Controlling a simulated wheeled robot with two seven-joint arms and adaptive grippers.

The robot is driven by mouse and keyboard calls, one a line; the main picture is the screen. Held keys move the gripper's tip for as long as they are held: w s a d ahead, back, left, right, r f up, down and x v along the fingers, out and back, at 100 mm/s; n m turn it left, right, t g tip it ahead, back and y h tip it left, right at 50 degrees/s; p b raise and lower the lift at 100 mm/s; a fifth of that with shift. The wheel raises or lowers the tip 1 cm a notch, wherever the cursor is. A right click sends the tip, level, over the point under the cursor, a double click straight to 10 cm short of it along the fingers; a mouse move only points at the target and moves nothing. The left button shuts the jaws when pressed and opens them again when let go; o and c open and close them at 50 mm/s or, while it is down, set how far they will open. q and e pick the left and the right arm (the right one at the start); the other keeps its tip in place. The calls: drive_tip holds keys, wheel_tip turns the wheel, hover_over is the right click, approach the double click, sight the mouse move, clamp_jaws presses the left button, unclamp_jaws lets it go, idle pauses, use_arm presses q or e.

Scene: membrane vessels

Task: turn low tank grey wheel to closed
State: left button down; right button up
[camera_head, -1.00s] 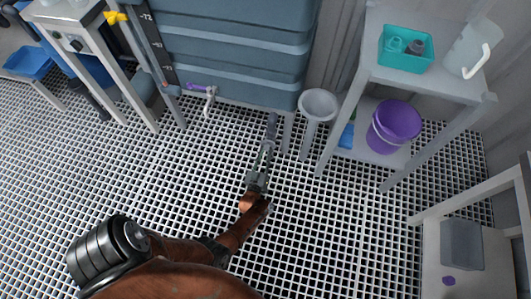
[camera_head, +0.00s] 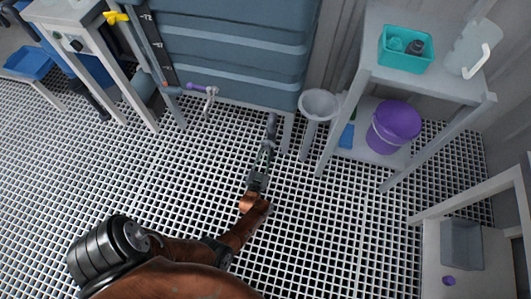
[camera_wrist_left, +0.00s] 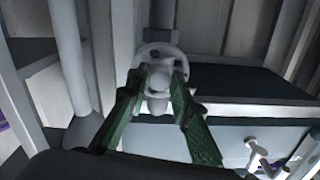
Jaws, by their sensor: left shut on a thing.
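The low tank (camera_head: 235,40) is a large blue-grey ribbed vessel at the top middle of the head view. My left gripper (camera_head: 270,130) reaches to the foot of its right side. In the left wrist view, the grey wheel (camera_wrist_left: 150,49) is a pale ring with a rounded hub, straight ahead. The green fingers of the left gripper (camera_wrist_left: 157,80) stand on either side of its near part and are shut on it. The fingers hide part of the ring. In the head view the wheel cannot be made out clearly. My right gripper is not in view.
A tap with a purple lever (camera_head: 198,87) sits left of the gripper, low on the tank. A grey funnel-topped stand (camera_head: 318,104) is close on the right. Beyond it is a shelf rack (camera_head: 372,72) with a purple bucket (camera_head: 396,124). The grating floor (camera_head: 330,215) is mostly clear.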

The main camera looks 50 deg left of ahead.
use_arm(q)
drive_tip(key=shift+s+f, duration=0.1)
drive_tip(key=c, duration=1.9)
unclamp_jaws()
drive_tip(key=shift+c, duration=0.2)
drive_tip(key=shift+o, duration=1.1)
